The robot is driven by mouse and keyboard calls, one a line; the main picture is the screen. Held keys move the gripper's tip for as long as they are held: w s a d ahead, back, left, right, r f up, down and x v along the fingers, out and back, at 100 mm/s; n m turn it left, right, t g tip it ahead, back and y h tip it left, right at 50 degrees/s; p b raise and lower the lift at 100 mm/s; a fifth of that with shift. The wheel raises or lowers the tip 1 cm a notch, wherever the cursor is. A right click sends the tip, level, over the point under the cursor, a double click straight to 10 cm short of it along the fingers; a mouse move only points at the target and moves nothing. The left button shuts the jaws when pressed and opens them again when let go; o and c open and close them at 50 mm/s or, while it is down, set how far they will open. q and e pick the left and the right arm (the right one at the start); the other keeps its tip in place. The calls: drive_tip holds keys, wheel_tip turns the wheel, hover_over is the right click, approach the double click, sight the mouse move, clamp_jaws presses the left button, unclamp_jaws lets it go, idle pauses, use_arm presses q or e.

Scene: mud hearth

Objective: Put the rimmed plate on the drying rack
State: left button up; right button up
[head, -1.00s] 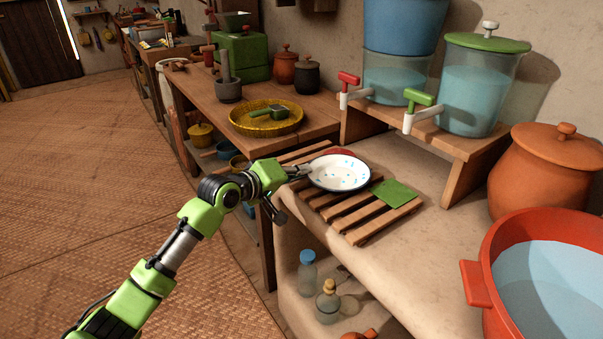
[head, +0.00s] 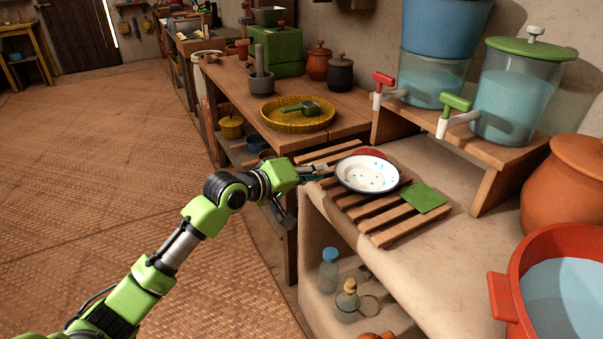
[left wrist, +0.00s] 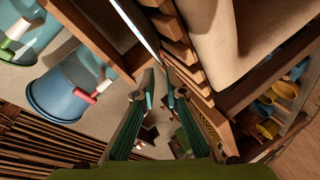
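The rimmed plate (head: 366,175) is white with blue specks and a dark rim. It lies face up over the slats of the wooden drying rack (head: 383,239) on the ledge. In the left wrist view the plate (left wrist: 136,26) shows nearly edge-on, just beyond my fingertips. My left gripper (head: 327,171) is at the plate's left edge, with its fingers pointing at the rim. In the left wrist view its two fingertips (left wrist: 160,76) stand apart with a narrow gap. I cannot tell whether they still touch the rim. My right gripper is not in view.
A green cloth (head: 424,197) lies on the rack right of the plate, and a red item (head: 370,153) shows behind it. Water dispensers (head: 521,92) stand on a raised shelf behind. A red basin (head: 538,250) is at right. Bottles (head: 328,269) stand below the ledge.

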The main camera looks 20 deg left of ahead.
use_arm(q)
drive_tip(key=v, duration=0.6)
drive_tip(key=s+d+f+m+g+y, duration=0.15)
drive_tip(key=s+f, duration=0.25)
drive_tip(key=f, duration=0.5)
drive_tip(key=s+f+m+g+y, duration=0.1)
drive_tip(key=s+f+g, duration=0.1)
drive_tip(key=s+f, duration=0.5)
drive_tip(key=s+d+f+m+g+y, duration=0.1)
drive_tip(key=s+f+m+g, duration=0.1)
drive_tip(key=f, duration=0.9)
drive_tip(key=s+d+f+m+g+y, duration=0.1)
drive_tip(key=s+f+m+g, duration=0.1)
drive_tip(key=s+f, duration=0.5)
drive_tip(key=s+d+f+m+g+y, duration=0.1)
drive_tip(key=s+d+f+m+g, duration=0.1)
drive_tip(key=s+f, duration=0.6)
drive_tip(key=s+g, duration=0.1)
drive_tip(key=s, duration=0.5)
drive_tip(key=shift+s+d+f+m, duration=0.15)
drive_tip(key=shift+s+f+m, duration=0.1)
drive_tip(key=shift+m, duration=0.1)
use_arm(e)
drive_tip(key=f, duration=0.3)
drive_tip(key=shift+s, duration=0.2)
use_arm(q)
drive_tip(key=shift+w, duration=0.1)
drive_tip(key=shift+p, duration=0.55)
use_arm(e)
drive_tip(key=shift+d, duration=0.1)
